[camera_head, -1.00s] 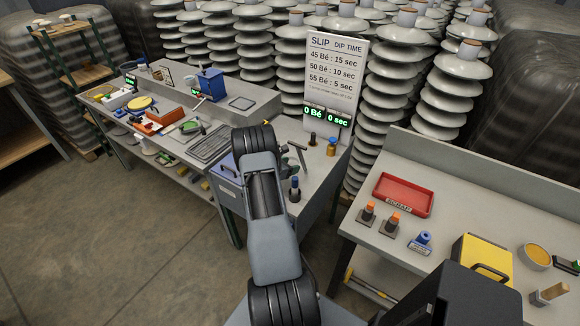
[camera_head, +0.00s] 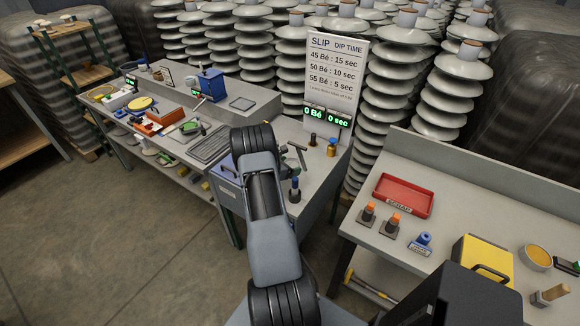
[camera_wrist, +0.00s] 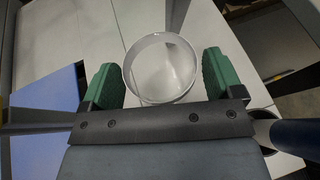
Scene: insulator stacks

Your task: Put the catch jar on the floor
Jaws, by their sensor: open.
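In the wrist view a round, pale, open-topped jar (camera_wrist: 128,80), which looks like the catch jar, stands on a light grey surface. My gripper (camera_wrist: 159,82) is open, with one green-padded finger on each side of the jar. A small gap shows beside each finger, and the jar is not clasped. The floor (camera_head: 130,235) shows as bare concrete at the lower left.
A blue panel (camera_wrist: 48,115) lies left of my gripper in the wrist view, and a dark blue cylinder (camera_wrist: 295,137) is close on its right. The bench with the red scrap tray (camera_head: 404,195) stands to the right. A long bench (camera_head: 205,147) with tools stands left.

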